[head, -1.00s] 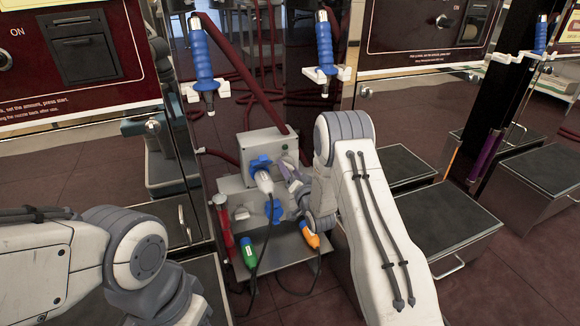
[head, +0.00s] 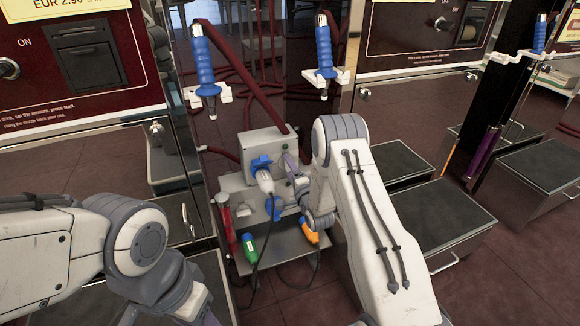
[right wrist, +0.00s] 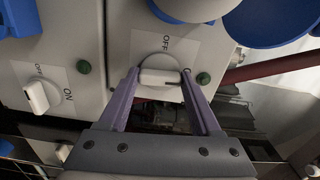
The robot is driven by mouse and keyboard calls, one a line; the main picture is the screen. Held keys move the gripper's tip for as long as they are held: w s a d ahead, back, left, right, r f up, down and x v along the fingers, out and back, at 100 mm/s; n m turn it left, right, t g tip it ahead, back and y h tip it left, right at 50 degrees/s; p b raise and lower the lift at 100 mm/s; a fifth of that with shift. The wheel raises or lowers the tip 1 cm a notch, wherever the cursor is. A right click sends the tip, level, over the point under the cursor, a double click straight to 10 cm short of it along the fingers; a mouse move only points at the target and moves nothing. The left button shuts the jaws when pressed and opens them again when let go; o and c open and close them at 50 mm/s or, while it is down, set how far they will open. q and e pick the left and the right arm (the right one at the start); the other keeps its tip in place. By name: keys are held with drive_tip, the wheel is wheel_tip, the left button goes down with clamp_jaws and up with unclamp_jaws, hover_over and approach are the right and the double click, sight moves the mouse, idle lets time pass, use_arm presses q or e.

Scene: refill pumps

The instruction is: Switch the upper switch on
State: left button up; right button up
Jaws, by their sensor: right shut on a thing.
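The upper grey box (head: 256,146) carries a blue socket with a white-and-blue plug (head: 264,174) and a small green light (head: 285,148). Its white switch knob (right wrist: 160,77) shows in the right wrist view, with an OFF label beside it. My right gripper (right wrist: 161,84) is shut on this knob, one purple finger on each side. In the head view the right gripper (head: 291,165) is at the right side of the upper box, and the knob is hidden there. A second white knob (right wrist: 37,96) with OFF and ON marks sits on the lower box. My left gripper is out of view.
Two blue-handled nozzles (head: 203,62) (head: 324,52) hang above. Dark-topped steps (head: 440,222) stand at the right.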

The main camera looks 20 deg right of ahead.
drive_tip(key=shift+s+m, duration=0.1)
drive_tip(key=shift+m, duration=0.4)
drive_tip(key=shift+f, duration=0.1)
drive_tip(key=o, duration=1.4)
drive_tip(key=s+p, duration=0.3)
drive_tip(key=s, duration=0.7)
drive_tip(key=shift+s+d, duration=0.2)
